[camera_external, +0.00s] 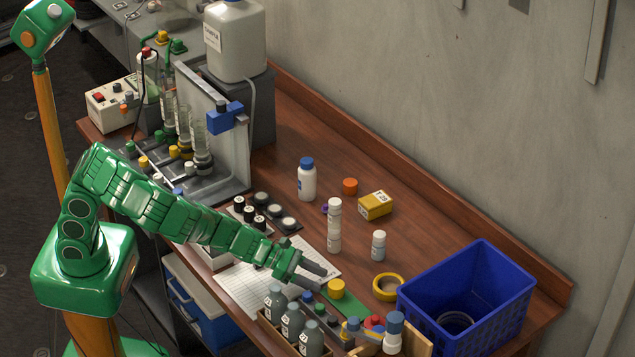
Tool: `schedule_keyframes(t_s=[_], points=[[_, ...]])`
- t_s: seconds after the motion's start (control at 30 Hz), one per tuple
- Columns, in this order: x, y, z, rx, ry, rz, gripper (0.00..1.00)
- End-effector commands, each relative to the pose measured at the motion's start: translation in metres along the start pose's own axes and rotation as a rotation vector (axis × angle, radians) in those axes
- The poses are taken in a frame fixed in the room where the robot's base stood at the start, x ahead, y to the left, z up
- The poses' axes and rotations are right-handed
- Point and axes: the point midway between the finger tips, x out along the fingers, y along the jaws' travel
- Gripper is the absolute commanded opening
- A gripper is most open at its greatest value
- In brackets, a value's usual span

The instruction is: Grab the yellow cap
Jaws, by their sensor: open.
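A yellow cap (336,289) sits upright on a green strip (345,306) near the front right of the wooden table. My gripper (319,277) is open, its dark fingers reaching from the left and pointing toward the cap. The fingertips are just left of and behind the cap. I cannot tell whether they touch it or how high above the table they are. Nothing shows between the fingers.
A yellow tape roll (387,287) and a blue crate (484,270) are to the right. Grey bottles (292,322) stand in front, beside several small coloured caps and a blue-capped bottle (394,332). White bottles (334,225) and a yellow box (374,205) stand behind.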

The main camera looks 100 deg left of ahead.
Motion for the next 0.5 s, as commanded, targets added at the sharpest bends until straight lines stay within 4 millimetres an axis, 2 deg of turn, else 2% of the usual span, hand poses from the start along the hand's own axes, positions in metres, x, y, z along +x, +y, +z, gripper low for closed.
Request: schedule_keyframes(t_s=[0.5], points=[[0.039,-0.001,0.001,0.000,-0.002,-0.003,0.54]])
